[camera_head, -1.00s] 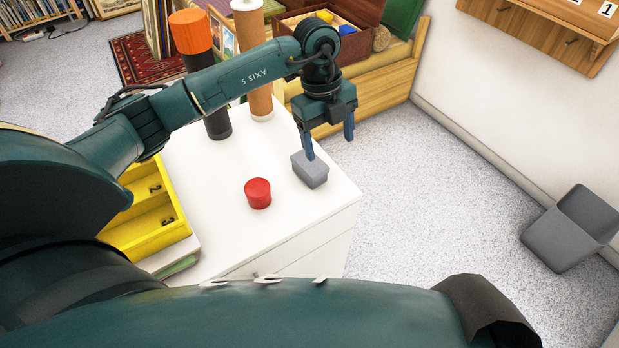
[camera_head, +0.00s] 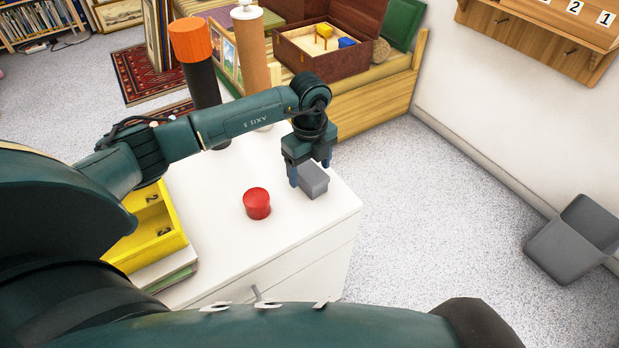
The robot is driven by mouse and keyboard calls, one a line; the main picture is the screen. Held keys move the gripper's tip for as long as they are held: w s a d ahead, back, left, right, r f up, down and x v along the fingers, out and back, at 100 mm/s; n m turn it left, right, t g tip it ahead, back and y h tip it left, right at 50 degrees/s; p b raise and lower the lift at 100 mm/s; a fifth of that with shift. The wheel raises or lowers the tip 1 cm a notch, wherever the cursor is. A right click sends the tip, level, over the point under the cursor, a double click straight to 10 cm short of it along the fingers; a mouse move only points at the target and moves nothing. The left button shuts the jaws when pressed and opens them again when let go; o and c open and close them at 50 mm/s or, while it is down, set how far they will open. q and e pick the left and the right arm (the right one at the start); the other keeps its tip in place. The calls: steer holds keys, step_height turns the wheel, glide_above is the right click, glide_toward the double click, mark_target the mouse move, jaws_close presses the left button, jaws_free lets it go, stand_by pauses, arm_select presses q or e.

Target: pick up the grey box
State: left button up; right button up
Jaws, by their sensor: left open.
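The grey box (camera_head: 314,181) is a small block near the far right edge of the white cabinet top (camera_head: 225,235). My left gripper (camera_head: 309,176) points down at it, with its jaws open. One finger stands at the left of the box and the other shows at its far right side. I cannot tell whether either finger touches the box. The box appears to rest on the cabinet top. My right gripper is not in view.
A red cylinder (camera_head: 257,203) stands left of the box. A yellow numbered tray (camera_head: 150,245) is at the cabinet's left. Tall tubes (camera_head: 195,65) and an open brown case (camera_head: 315,50) are behind. A grey bin (camera_head: 575,245) stands on the clear floor to the right.

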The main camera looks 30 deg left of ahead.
arm_select(q)
step_height(320, 180, down, 3)
steer(key=shift+r, duration=0.25)
steer(key=c, duration=1.1)
